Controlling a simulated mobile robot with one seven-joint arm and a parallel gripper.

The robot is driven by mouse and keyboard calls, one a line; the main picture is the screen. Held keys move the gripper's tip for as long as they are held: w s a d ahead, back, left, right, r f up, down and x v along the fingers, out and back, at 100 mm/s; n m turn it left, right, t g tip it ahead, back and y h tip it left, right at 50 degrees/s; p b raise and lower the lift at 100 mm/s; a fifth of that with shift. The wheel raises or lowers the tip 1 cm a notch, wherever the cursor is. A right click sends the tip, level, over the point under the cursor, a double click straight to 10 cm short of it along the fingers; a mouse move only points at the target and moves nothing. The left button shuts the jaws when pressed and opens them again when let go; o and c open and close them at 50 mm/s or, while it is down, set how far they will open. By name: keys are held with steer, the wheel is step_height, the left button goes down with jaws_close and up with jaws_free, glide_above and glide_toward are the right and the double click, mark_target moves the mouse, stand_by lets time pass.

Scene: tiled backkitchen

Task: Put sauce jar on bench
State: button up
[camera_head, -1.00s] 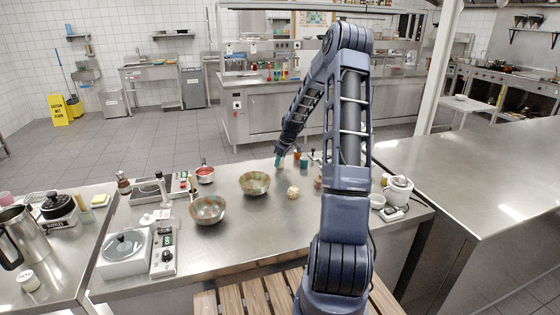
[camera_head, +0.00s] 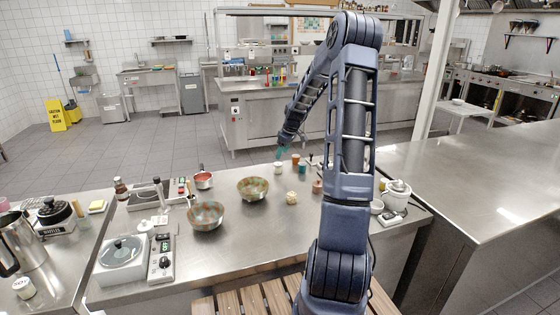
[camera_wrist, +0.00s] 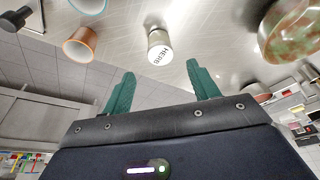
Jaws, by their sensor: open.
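My gripper (camera_head: 283,152) is above the far edge of the steel bench (camera_head: 255,228). In the wrist view its green fingers (camera_wrist: 160,90) are apart with nothing between them. A small white-lidded jar marked HERB (camera_wrist: 160,47) stands on the bench just beyond the fingertips; a small whitish jar (camera_head: 278,168) shows below the gripper in the head view. A pinkish jar (camera_head: 317,187) is nearer my arm. No sauce label is readable, so I cannot tell which is the sauce jar.
Two speckled bowls (camera_head: 253,189) (camera_head: 205,217) and a pale round item (camera_head: 292,198) stand mid-bench. A red-filled pan (camera_head: 203,180), a scale (camera_head: 122,262) and bottles are left. A white mortar-like vessel (camera_head: 397,190) is right. The front middle of the bench is clear.

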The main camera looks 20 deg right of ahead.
steer(key=s+a+r+m+h, duration=0.15)
steer(key=s+a+r, duration=0.25)
steer(key=s+r, duration=0.6)
steer(key=s+a+r+m+h, duration=0.1)
steer(key=s+a+r+m, duration=0.25)
steer(key=s+r, duration=0.6)
steer(key=s+a+m+t, duration=0.2)
steer(key=s+m, duration=0.2)
steer(key=s, duration=2.1)
steer(key=shift+a+r, duration=0.15)
steer(key=shift+r, duration=0.05)
